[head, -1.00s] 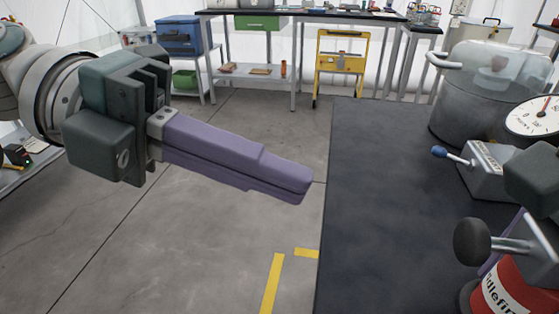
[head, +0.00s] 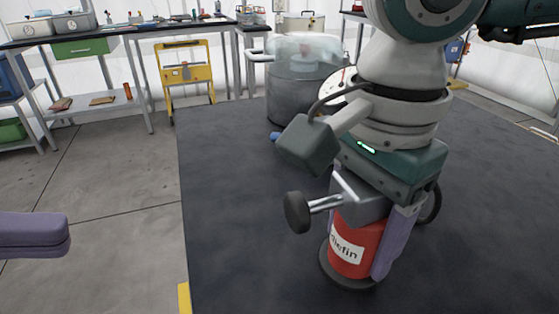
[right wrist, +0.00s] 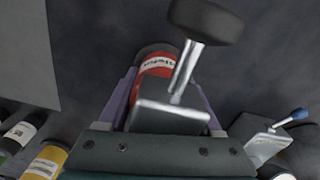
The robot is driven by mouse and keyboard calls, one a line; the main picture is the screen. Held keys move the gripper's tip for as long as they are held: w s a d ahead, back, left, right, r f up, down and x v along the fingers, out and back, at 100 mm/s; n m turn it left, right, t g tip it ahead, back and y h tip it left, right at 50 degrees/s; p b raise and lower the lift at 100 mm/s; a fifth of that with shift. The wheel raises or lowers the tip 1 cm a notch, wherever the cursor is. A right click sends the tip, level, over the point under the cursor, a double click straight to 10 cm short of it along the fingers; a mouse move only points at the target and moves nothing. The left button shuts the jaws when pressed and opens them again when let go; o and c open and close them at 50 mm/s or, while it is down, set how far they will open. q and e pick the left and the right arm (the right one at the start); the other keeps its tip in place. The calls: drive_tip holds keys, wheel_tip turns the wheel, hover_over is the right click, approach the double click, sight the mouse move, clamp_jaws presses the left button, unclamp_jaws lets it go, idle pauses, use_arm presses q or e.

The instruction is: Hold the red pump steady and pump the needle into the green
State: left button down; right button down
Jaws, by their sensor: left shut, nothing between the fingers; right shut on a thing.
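The red pump (head: 352,246) stands upright on the dark mat; it also shows in the right wrist view (right wrist: 155,68). Its black knob (head: 297,212) sits on a metal rod pointing left. My right gripper (head: 368,258) is shut around the pump body, one purple finger on each side in the right wrist view (right wrist: 162,88). My left gripper (head: 34,235) is shut and empty at the left edge, away from the table. The white gauge dial (head: 333,89) is mostly hidden behind my right arm; I cannot read its needle or see any green.
A clear-topped metal chamber (head: 300,92) stands behind the pump. A blue lever knob (head: 275,136) shows near it, and in the right wrist view (right wrist: 299,114). The dark table top (head: 230,200) is clear left of the pump. A yellow cart (head: 187,75) stands farther back.

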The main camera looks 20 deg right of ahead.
use_arm(q)
drive_tip(key=shift+d, duration=0.2)
approach(290, 208)
drive_tip(key=x, duration=0.2)
drive_tip(key=f+x, duration=0.1)
drive_tip(key=x, duration=0.2)
drive_tip(key=shift+d+f, duration=0.15)
drive_tip(key=shift+f, duration=0.05)
drive_tip(key=shift+d, duration=0.6)
drive_tip(key=shift+d, duration=0.1)
drive_tip(key=shift+d, duration=1.45)
drive_tip(key=a, duration=0.5)
drive_tip(key=shift+w, duration=0.1)
drive_tip(key=v, duration=0.9)
